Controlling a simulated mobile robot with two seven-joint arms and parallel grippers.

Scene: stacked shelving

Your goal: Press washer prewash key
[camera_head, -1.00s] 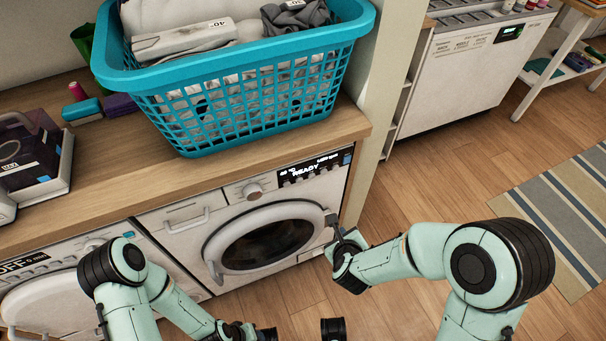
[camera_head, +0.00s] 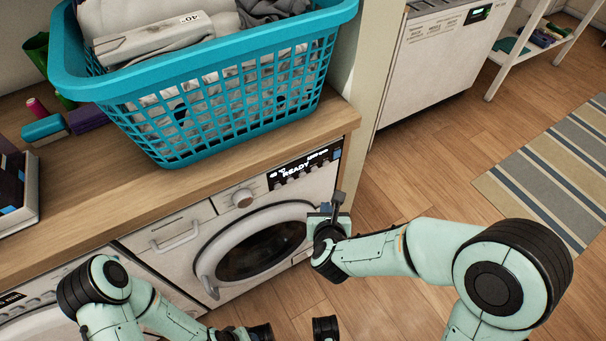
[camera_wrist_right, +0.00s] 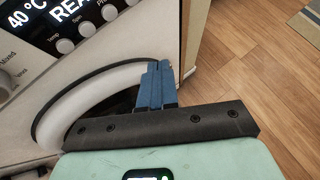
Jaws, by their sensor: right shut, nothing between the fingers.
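The washer (camera_head: 170,258) is white, with a round door (camera_head: 255,250) and a dark display (camera_head: 305,168) reading READY. In the right wrist view the display (camera_wrist_right: 62,12) shows 40 °C, with a row of small round keys below it. Labels Temp and Spin are readable; a third (camera_wrist_right: 87,30) begins with "Pr", the rest unclear. My right gripper (camera_head: 338,197) is shut and empty, in front of the washer's right side, below the panel. Its blue fingertips (camera_wrist_right: 158,75) are apart from the keys. My left gripper (camera_head: 262,333) is at the bottom edge, its fingers not clear.
A turquoise laundry basket (camera_head: 200,110) with clothes stands on the wooden counter (camera_head: 110,190) above the washer. A second machine (camera_head: 30,312) is at lower left. A white wall post (camera_head: 373,90) borders the washer on the right. Wooden floor (camera_head: 440,150) is open at right.

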